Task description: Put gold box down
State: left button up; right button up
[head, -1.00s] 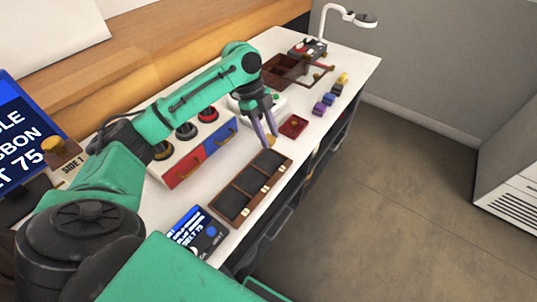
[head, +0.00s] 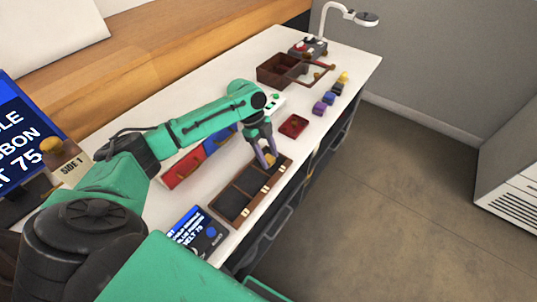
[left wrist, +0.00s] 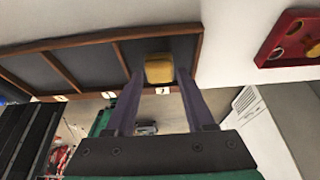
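The gold box (left wrist: 158,68) lies in the end compartment of the dark three-compartment tray with brown rims (head: 225,216), the compartment farthest from me. In the left wrist view it sits between the two purple fingers, with a thin gap on each side. My left gripper (head: 267,160) reaches down into that compartment and is open around the box. The gold box shows only partly between the fingers in the head view (head: 270,158). The other two compartments look empty. My right gripper is in neither view.
A small red tray (head: 293,126) lies just beyond the compartment tray. Blue and red drawers (head: 184,170) stand behind it. A screen device (head: 198,232) sits at the near end. Small purple, dark and yellow blocks (head: 325,103) line the table's right edge.

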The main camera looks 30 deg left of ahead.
pick_arm(q)
jog(key=v, duration=1.2)
jog(key=shift+b, duration=0.4)
